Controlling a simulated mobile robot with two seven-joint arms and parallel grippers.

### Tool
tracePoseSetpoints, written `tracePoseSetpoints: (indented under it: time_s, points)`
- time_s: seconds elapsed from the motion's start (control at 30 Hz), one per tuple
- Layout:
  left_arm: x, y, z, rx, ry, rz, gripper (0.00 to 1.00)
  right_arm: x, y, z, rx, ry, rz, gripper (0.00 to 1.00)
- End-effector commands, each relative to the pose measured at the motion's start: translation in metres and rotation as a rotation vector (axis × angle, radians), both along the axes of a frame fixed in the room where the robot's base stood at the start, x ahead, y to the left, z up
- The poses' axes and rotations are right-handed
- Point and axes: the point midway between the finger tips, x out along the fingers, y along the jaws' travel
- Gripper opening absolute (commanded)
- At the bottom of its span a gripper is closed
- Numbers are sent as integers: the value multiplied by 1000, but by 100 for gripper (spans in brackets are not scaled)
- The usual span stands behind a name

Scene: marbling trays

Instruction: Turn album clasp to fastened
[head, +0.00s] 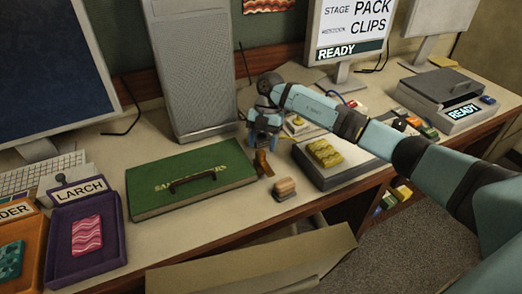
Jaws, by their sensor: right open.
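The green album (190,193) lies flat on the desk, with gold lettering and a dark handle on its cover. A brown upright piece (262,165), which looks like the album clasp, stands at its right end. I cannot tell its exact turn from here. My right gripper (262,147) points down just above and behind this brown piece. It is open, and I see nothing held in it. Whether its fingers touch the piece is too small to tell. My left gripper is not in view.
A small wooden block (285,188) sits right of the clasp, near the desk's front edge. A grey device with a yellow patterned piece (325,152) stands further right. A purple LARCH tray (118,255) is at left. A grey tower (193,70) stands behind.

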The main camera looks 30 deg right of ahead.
Motion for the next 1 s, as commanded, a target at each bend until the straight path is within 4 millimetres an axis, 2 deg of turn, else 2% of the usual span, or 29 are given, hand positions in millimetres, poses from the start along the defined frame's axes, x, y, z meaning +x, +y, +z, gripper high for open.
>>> tracePoseSetpoints:
  time_s: [0.2, 0.57, 0.83, 1.0]
  points:
    - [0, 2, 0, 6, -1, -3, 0, -7, 7, -24, 0, 2, -1, 58]
    - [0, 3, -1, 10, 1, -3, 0, -8, 9, -28, 1, -1, 0, 58]
    - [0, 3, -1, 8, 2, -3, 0, -8, 8, -28, 0, 0, 0, 0]
    - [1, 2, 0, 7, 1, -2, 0, -8, 9, -28, -1, -1, -4, 0]
